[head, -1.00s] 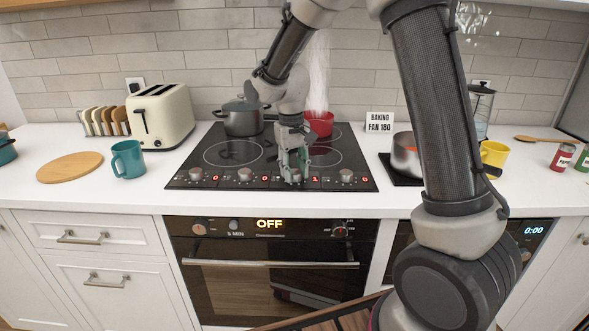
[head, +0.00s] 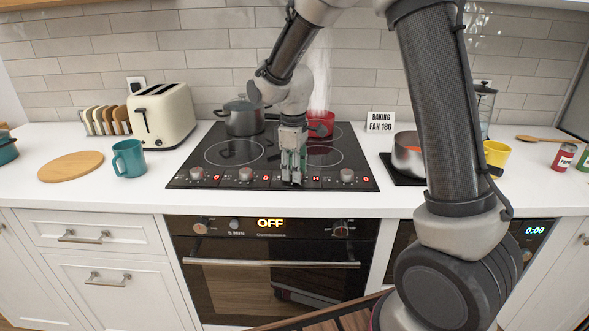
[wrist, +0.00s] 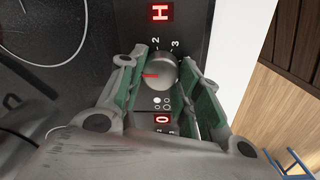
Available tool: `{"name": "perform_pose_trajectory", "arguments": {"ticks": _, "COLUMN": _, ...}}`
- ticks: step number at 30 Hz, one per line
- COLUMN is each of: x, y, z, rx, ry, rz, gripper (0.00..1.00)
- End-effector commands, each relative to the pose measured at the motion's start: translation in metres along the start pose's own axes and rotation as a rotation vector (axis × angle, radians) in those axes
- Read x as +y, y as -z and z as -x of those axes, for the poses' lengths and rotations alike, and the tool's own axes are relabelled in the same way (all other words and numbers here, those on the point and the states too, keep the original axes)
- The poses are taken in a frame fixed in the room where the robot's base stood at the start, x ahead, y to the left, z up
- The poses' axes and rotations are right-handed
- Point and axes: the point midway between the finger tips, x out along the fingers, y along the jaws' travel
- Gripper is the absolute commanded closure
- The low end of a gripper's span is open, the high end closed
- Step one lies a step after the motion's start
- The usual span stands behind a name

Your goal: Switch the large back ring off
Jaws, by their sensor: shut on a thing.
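My gripper (head: 291,180) is shut on a grey hob knob, the third from the left on the front strip of the black cooktop (head: 207,136). In the wrist view the knob (wrist: 162,70) sits between the green-padded fingers, and its red mark points left, away from the printed 2 and 3. The red display beside it (head: 316,179) reads H, as in the wrist view (wrist: 160,12). The other displays read 0. A red pot (head: 320,122) stands on the back right of the cooktop with steam above it. My wrist partly hides the back rings.
A grey lidded pot (head: 242,118) stands at the back left of the cooktop. A toaster (head: 163,113) and teal mug (head: 129,158) are left of it. A pan (head: 407,155) and yellow mug (head: 496,154) are to the right. The oven display (head: 270,223) reads OFF.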

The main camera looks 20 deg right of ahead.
Motion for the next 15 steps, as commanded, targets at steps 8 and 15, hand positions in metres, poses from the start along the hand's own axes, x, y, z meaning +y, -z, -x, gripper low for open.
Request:
{"name": "perform_pose_trajectory", "arguments": {"ticks": 8, "x": 0.0001, "y": 0.0002, "z": 0.0005, "rx": 0.005, "ry": -0.001, "rz": 0.063, "gripper": 0.9}}
{"name": "perform_pose_trajectory", "arguments": {"ticks": 15, "x": 0.0001, "y": 0.0002, "z": 0.0005, "rx": 0.005, "ry": -0.001, "rz": 0.071, "gripper": 0.9}}
